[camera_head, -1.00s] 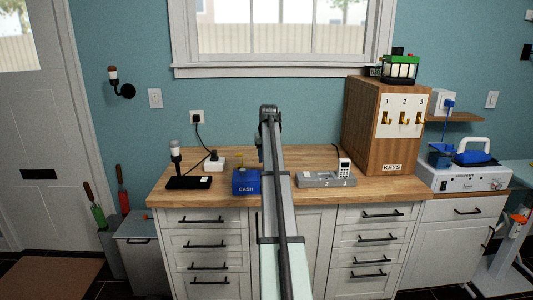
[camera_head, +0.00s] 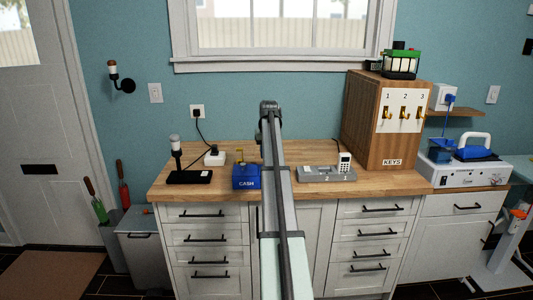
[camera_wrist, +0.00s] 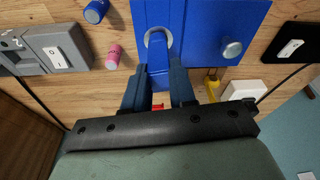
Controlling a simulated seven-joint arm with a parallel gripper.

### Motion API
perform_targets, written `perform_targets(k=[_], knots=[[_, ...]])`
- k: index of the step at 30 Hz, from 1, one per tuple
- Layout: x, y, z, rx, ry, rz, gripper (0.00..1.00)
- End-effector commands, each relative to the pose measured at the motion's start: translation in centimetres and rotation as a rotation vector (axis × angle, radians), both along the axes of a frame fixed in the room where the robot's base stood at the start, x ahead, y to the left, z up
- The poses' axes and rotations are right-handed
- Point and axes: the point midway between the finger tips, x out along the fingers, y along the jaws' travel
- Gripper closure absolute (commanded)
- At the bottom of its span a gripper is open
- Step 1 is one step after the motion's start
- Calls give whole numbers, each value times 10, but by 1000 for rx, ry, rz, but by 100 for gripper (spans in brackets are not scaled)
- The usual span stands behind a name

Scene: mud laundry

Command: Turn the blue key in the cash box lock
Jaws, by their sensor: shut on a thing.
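The blue cash box (camera_head: 246,178), marked CASH, stands on the wooden counter left of my arm. In the wrist view its blue top (camera_wrist: 205,20) fills the upper middle, with a round metal ring of the lock (camera_wrist: 158,37). The blue key (camera_wrist: 158,76) points at this ring and its front end overlaps it; how deep it sits I cannot tell. My gripper (camera_wrist: 159,88) is shut on the blue key, one dark blue finger on each side. In the head view my arm hides the gripper and key.
A silver knob (camera_wrist: 231,48) stands on the box's top. A pink cylinder (camera_wrist: 113,56) and a blue cylinder (camera_wrist: 96,11) are near a grey switch unit (camera_wrist: 58,47). A white block (camera_wrist: 244,90) and a yellow piece (camera_wrist: 212,84) are close on the right. The wooden key cabinet (camera_head: 360,120) stands far right.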

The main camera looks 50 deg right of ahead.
Motion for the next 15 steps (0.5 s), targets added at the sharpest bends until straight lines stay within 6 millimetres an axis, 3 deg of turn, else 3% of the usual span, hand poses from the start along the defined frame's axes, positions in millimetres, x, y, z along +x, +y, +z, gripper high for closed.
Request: perform_targets(k=[3,15], knots=[[0,0,0,-1,-1,0,100],[1,0,0,-1,0,-24,100]])
